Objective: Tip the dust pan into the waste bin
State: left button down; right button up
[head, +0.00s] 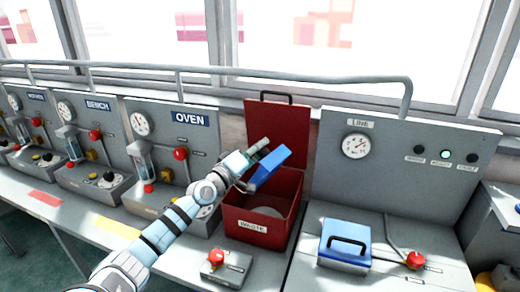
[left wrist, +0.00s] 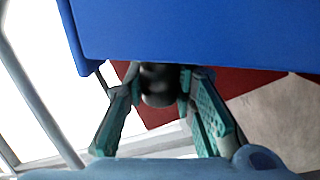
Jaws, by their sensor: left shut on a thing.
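The blue dust pan (head: 271,167) is held tilted above the waste bin (head: 252,234). My left gripper (head: 251,161) is shut on its dark handle. In the left wrist view the pan (left wrist: 190,32) fills the top, and the gripper (left wrist: 160,86) has its fingers on either side of the black handle. The bin is a red box labelled WASTE, with its red lid (head: 280,127) standing open behind it. A greyish round patch (head: 266,211) shows inside the bin. I cannot tell whether the pan holds anything. My right gripper is not in view.
A blue box with a black handle (head: 345,241) lies on the bench to the right. A red-knobbed switch box (head: 222,266) stands before the bin. The OVEN panel (head: 172,139) is left, the LINE panel (head: 400,165) right. A grey rail (head: 300,77) runs behind.

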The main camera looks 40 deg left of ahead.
aim_at(274, 155)
pick_arm(q)
jog(key=d+m+p, duration=0.1)
jog(key=m, duration=0.1)
jog(key=d+r+m+p, duration=0.1)
jog(key=d+m+p, duration=0.1)
jog(key=d+m+h+p, duration=0.1)
jog(key=d+m, duration=0.1)
jog(key=shift+w+d+r+g+p, duration=0.15)
jog(key=shift+r+g+p, duration=0.1)
jog(key=shift+g+p, duration=0.1)
jog(key=d+f+m+p, duration=0.2)
jog(key=d+m+p, duration=0.1)
jog(key=d+m, duration=0.3)
jog(key=shift+m+g, duration=0.45)
jog(key=shift+m, duration=0.05)
jog(key=r+p, duration=0.2)
jog(key=r, duration=0.1)
jog(key=r+p, duration=0.1)
jog(key=r, duration=0.1)
jog(key=shift+w+a+r+p, duration=0.1)
jog(key=shift+a+r+p, duration=0.05)
jog(key=shift+a+p, duration=0.2)
